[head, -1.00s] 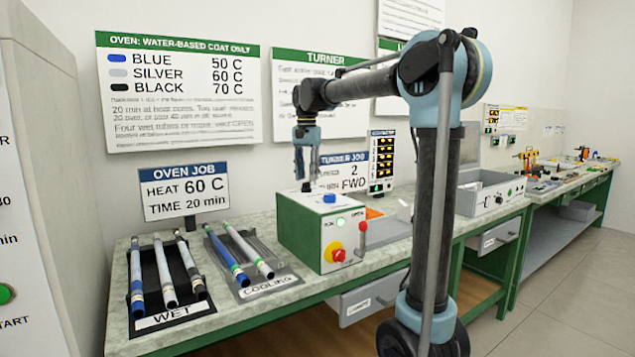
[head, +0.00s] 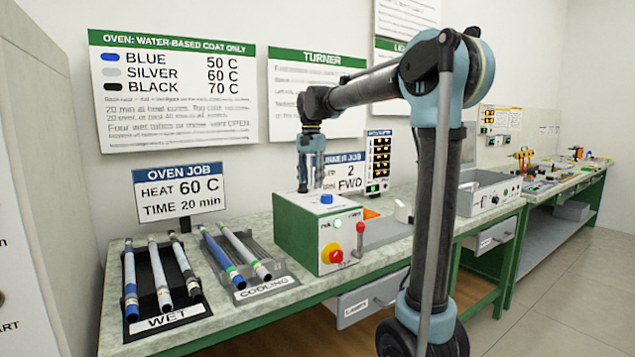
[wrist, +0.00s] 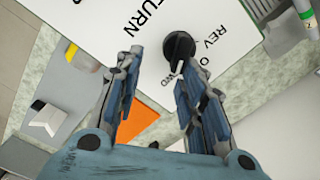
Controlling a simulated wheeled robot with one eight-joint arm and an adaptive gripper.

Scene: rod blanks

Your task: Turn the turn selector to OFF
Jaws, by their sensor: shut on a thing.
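The turn selector, a round black knob (wrist: 180,45), shows in the wrist view on a white panel with TURN, REV and FWD lettering. Its white pointer lies toward FWD; the OFF label is mostly covered by a finger. My gripper (wrist: 160,75) is shut on the selector. The right finger is at the knob's lower edge; the left finger lies over the panel, with a visible gap between them.
The WET rack (head: 165,318) and COOLING rack (head: 262,287) hold tubes to the left.

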